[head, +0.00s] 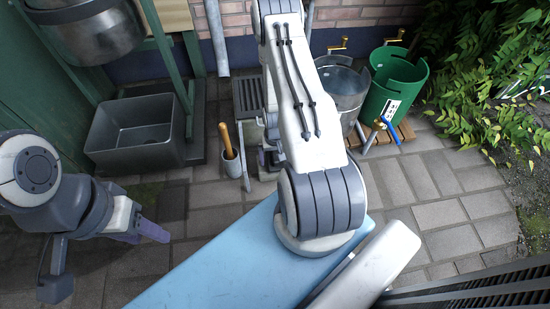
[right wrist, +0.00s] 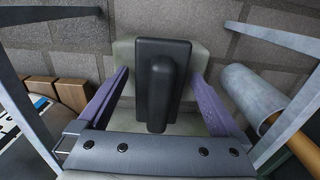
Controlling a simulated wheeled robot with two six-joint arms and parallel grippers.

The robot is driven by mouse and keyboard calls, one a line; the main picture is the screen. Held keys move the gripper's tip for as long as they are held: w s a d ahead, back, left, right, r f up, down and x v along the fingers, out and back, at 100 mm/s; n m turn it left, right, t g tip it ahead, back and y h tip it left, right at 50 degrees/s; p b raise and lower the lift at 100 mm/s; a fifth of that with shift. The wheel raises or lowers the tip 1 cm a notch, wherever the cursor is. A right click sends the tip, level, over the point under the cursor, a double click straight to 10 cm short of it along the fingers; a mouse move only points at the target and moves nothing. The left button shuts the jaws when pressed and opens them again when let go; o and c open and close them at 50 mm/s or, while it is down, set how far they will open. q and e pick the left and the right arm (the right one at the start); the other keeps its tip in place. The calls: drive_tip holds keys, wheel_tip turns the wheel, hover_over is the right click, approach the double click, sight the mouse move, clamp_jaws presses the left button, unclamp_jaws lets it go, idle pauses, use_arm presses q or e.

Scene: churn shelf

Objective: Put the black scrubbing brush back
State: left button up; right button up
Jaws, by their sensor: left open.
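The black scrubbing brush (right wrist: 163,85) shows in the right wrist view. It is a dark block with a raised handle, lying on a pale stone-like block (right wrist: 124,54). My right gripper (right wrist: 160,78) is open, with its purple fingers on either side of the brush and visible gaps between. In the head view the brush and most of the right gripper are hidden behind my right arm. My left gripper (head: 108,265) is open and empty over the paving at lower left.
A grey holder (right wrist: 249,95) with a wooden handle stands close beside the right gripper; it also shows in the head view (head: 231,166). A metal basin (head: 135,135) is at left. A metal bucket (head: 343,92) and a green churn (head: 398,88) stand on wooden slats at right.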

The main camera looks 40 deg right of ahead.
sight(275, 154)
wheel_tip(275, 154, up, 12)
drive_tip(key=p, duration=0.6)
drive_tip(key=shift+r+p, duration=0.15)
drive_tip(key=shift+p, duration=0.25)
drive_tip(key=w+a+r+n, duration=0.3)
drive_tip(key=a+r+n, duration=0.3)
drive_tip(key=a+r, duration=1.25)
drive_tip(key=s+a+r+n, duration=0.3)
drive_tip(key=s+a+r, duration=0.3)
drive_tip(key=s, duration=0.3)
drive_tip(key=s+a+r+n+y, duration=0.1)
drive_tip(key=s+a+r+n, duration=0.3)
drive_tip(key=s, duration=0.5)
wheel_tip(275, 154, up, 4)
drive_tip(key=shift+s+a+f+n, duration=0.1)
drive_tip(key=shift+s+a+n, duration=0.2)
drive_tip(key=shift+a, duration=0.65)
wheel_tip(275, 154, up, 47)
drive_tip(key=p, duration=4.7)
